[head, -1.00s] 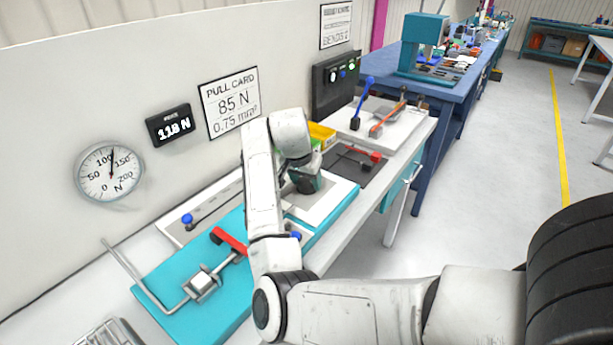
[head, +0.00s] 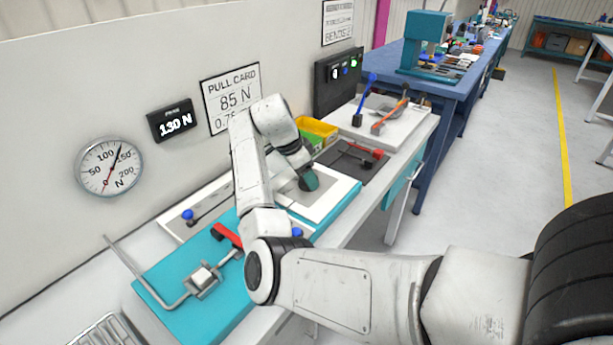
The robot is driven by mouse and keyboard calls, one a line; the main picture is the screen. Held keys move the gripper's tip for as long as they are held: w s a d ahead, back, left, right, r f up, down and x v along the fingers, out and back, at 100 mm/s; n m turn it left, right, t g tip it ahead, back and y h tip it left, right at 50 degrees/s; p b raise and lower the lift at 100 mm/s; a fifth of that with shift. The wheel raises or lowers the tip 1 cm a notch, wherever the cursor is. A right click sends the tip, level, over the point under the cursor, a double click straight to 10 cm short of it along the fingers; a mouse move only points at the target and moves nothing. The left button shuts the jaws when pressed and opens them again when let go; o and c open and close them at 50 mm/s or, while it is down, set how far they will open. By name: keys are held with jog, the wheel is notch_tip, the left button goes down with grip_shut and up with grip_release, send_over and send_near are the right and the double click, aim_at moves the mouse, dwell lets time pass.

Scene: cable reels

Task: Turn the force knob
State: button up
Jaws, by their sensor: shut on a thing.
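My gripper (head: 309,181) is at the end of my white arm, low over the white plate on the teal bench fixture. Its fingertips and the force knob are hidden behind the hand and wrist; the jaws are closed on the knob. The black display (head: 174,121) on the wall panel reads 130 N. The round dial gauge (head: 110,166) has its needle between 100 and 150. The pull card (head: 232,90) shows 85 N, its lower part covered by my arm.
The teal fixture (head: 178,312) carries a red-handled clamp (head: 227,234) and a bent metal rod. Blue-knobbed (head: 188,215) lever stands left of my arm. Yellow bin (head: 318,129) and a white board with blue and orange levers (head: 390,125) lie behind.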

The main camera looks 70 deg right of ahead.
dwell(0.3)
jog(key=o, duration=1)
jog(key=shift+o, duration=0.2)
jog(key=v, duration=1)
jog(key=shift+w+r+b, duration=0.15)
jog(key=shift+r+b, duration=0.25)
